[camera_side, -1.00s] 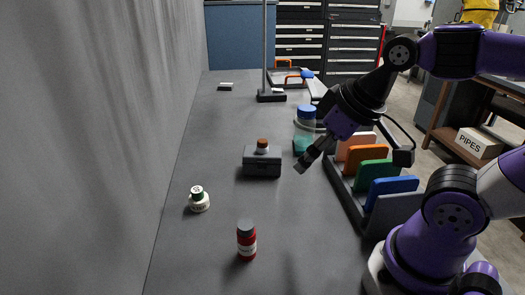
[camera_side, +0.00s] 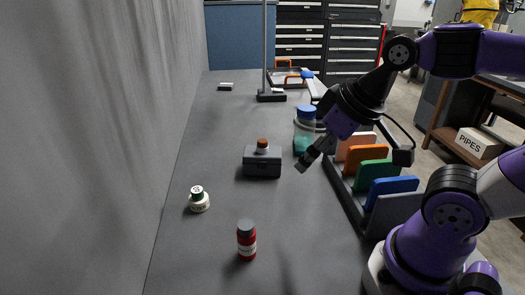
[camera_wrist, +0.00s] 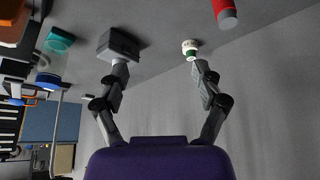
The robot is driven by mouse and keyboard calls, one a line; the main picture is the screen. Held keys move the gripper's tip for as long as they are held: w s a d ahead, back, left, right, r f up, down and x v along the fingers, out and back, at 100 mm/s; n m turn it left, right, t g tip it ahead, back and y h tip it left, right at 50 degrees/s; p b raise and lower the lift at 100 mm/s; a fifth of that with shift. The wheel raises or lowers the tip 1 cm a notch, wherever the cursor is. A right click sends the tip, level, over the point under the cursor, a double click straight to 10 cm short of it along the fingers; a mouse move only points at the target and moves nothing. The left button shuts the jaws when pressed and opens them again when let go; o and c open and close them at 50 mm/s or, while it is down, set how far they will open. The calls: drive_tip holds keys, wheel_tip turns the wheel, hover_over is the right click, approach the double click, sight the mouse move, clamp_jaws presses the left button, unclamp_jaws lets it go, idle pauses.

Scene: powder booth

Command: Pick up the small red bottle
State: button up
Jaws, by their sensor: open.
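The small red bottle (camera_side: 247,242) stands upright near the front of the grey bench, with a dark grey cap and a pale label. In the wrist view the red bottle (camera_wrist: 228,10) is at the top edge, partly cut off. My gripper (camera_side: 303,168) hangs above the bench, behind and to the right of the bottle, well apart from it. In the wrist view my gripper (camera_wrist: 157,66) has its two fingers spread wide with nothing between them.
A white bottle with a green cap (camera_side: 199,200) stands left of centre. A grey box (camera_side: 262,164) with an orange-brown knob, a blue-lidded jar (camera_side: 306,124) and a rack of coloured panels (camera_side: 372,176) stand farther back and right. The bench around the red bottle is clear.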

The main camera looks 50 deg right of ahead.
idle(0.3)
drive_tip(key=n+g, duration=0.4)
drive_tip(key=g, duration=0.2)
hover_over(247, 242)
drive_tip(key=w, duration=0.2)
wheel_tip(247, 242, down, 6)
drive_tip(key=shift+s+d+f, duration=0.1)
drive_tip(key=shift+f, duration=0.15)
wheel_tip(247, 242, down, 4)
drive_tip(key=shift+r, duration=0.1)
drive_tip(key=f, duration=0.4)
drive_tip(key=d+f, duration=0.1)
drive_tip(key=f, duration=0.1)
drive_tip(key=shift+s, duration=0.3)
drive_tip(key=shift+c, duration=0.4)
clamp_jaws()
